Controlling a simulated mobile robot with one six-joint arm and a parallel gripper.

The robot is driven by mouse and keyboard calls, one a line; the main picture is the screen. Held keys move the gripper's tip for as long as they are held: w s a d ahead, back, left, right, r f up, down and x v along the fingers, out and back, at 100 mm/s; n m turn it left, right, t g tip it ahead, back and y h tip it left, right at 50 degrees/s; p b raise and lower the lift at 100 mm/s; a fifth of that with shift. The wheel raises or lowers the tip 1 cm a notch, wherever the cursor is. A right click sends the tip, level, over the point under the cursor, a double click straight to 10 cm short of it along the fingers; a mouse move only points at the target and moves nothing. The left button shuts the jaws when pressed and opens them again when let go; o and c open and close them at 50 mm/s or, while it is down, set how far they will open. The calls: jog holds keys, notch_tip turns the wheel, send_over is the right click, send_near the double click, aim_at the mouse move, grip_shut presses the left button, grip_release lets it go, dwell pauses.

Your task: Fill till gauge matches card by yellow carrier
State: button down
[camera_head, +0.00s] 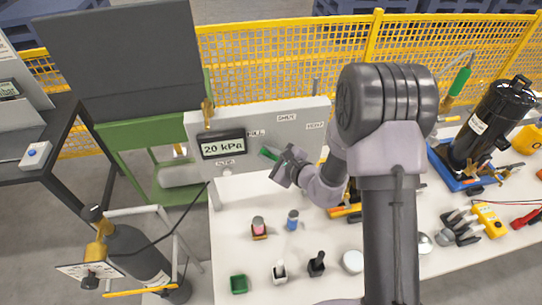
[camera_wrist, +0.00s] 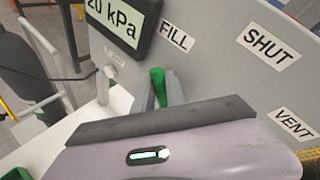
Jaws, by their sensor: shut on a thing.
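A gauge (camera_head: 222,145) on the pale panel (camera_head: 235,178) reads 20 kPa. It also shows at the top of the wrist view (camera_wrist: 122,20). The panel carries the labels FILL (camera_wrist: 174,36), SHUT (camera_wrist: 269,46) and VENT (camera_wrist: 294,124). My gripper (camera_head: 276,158) is at the panel, shut on a green handle (camera_wrist: 157,86); its green end (camera_head: 267,153) also shows in the head view. The handle stands just below the FILL label. I cannot make out a readable target card; a yellow carrier is not clearly identifiable, and my arm hides part of the table.
The white table (camera_head: 210,255) holds small bottles, a green box (camera_head: 239,284) and a yellow meter (camera_head: 489,217). A black compressor (camera_head: 495,120) stands on a blue tray (camera_head: 440,160) at right. A gas cylinder (camera_head: 135,255) stands at left. Yellow mesh fencing (camera_head: 280,65) runs behind.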

jog(key=shift+s+a+f+n+h+b, duration=0.15)
jog(key=shift+a+f+n+h+b, duration=0.4)
jog(key=shift+a+f+n, duration=0.1)
jog(key=c, duration=1.6)
grip_release()
jog(key=shift+c, duration=0.2)
jog(key=p+v, duration=1.2)
jog(key=v, duration=0.5)
jog(key=shift+d+r, duration=0.2)
